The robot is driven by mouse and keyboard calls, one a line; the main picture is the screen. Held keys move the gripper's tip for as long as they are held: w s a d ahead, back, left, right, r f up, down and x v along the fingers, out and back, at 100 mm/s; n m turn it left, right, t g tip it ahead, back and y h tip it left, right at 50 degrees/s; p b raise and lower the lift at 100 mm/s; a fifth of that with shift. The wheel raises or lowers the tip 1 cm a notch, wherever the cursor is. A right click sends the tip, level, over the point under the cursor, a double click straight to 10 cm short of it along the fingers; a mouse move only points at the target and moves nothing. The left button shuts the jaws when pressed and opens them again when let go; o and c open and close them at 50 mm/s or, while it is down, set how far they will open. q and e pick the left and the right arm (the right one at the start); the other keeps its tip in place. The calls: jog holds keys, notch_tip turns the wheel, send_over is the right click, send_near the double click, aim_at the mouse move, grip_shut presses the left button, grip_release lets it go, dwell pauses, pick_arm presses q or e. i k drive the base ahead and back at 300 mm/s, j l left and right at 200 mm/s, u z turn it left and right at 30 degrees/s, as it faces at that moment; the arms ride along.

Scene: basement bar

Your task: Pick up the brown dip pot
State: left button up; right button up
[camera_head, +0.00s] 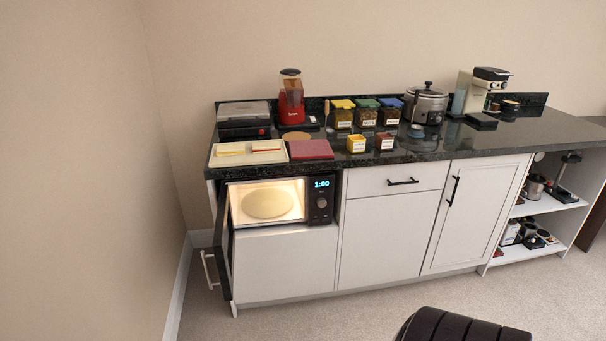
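The brown dip pot (386,140) is a small dark reddish-brown square pot with a pale label on its front. It stands upright near the front edge of the dark counter (440,149). A similar yellow pot (356,144) stands just to its left, with a small gap between them. Neither of my grippers is in view.
Behind stand lidded jars (366,117) and a silver cooker (426,104). A red board (310,149) and a pale tray (248,153) lie left. Below, the lit microwave (267,201) has its door (223,247) open, jutting forward. Carpet in front is mostly clear.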

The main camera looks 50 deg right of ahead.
aim_at(384, 141)
jog(key=z, duration=1.55)
